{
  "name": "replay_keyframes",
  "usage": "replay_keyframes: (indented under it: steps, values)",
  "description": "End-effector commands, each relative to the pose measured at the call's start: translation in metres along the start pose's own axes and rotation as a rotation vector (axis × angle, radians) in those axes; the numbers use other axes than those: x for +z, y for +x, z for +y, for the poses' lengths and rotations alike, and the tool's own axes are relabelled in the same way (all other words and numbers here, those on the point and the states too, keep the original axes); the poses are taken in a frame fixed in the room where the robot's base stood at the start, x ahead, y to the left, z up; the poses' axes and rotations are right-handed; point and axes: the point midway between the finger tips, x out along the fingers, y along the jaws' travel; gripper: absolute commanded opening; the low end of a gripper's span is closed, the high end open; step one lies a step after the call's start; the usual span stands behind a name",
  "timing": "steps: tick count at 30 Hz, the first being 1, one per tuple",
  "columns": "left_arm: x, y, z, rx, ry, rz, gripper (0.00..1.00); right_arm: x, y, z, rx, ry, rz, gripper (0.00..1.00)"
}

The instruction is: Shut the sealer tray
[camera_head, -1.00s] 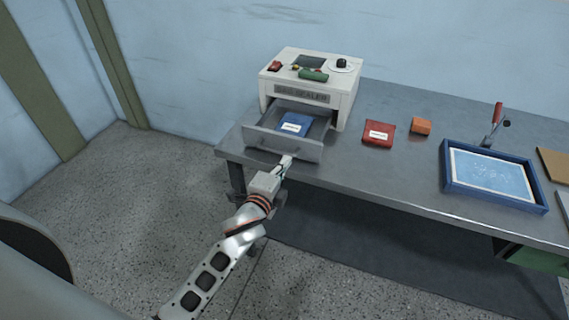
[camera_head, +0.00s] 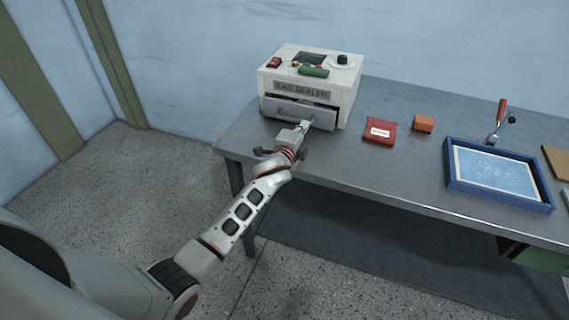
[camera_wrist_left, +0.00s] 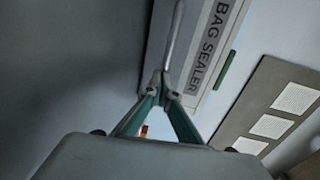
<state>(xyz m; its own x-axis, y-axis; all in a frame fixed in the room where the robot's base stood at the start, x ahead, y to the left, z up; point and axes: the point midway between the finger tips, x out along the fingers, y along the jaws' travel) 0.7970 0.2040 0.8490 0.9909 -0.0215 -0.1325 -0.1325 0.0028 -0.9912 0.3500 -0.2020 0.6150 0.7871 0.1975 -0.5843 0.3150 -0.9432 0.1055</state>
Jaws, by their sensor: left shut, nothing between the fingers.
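The white bag sealer (camera_head: 338,91) stands at the back left of the grey table. Its grey tray (camera_head: 318,118) is almost flush with the body, with a dark gap along its top edge. My left gripper (camera_head: 305,125) is shut and empty, its fingertips at the tray front, to the right of the handle's middle. In the left wrist view the shut fingers (camera_wrist_left: 162,78) point at the tray front beside the grey handle (camera_wrist_left: 175,35). The blue packet seen earlier in the tray is hidden now. My right gripper is not in view.
A red packet (camera_head: 380,131) and an orange block (camera_head: 423,123) lie to the right of the sealer. A blue-framed tray (camera_head: 447,180) and a red-handled tool (camera_head: 501,112) are further right. The table front (camera_head: 345,178) is clear.

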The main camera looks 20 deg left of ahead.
Motion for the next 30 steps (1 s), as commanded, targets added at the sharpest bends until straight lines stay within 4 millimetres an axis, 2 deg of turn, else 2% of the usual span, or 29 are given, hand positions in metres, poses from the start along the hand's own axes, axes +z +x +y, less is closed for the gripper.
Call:
replay_keyframes:
  steps: [3, 9, 30]
  values:
    - [-0.001, 0.017, 0.001, 0.002, 0.000, 0.000, 0.00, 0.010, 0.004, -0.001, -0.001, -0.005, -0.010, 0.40]
    - [-0.001, 0.032, -0.003, 0.000, 0.000, 0.001, 0.00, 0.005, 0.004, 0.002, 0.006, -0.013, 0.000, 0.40]
    - [0.003, 0.033, -0.003, 0.000, 0.001, 0.001, 0.00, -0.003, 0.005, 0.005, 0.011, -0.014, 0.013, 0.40]
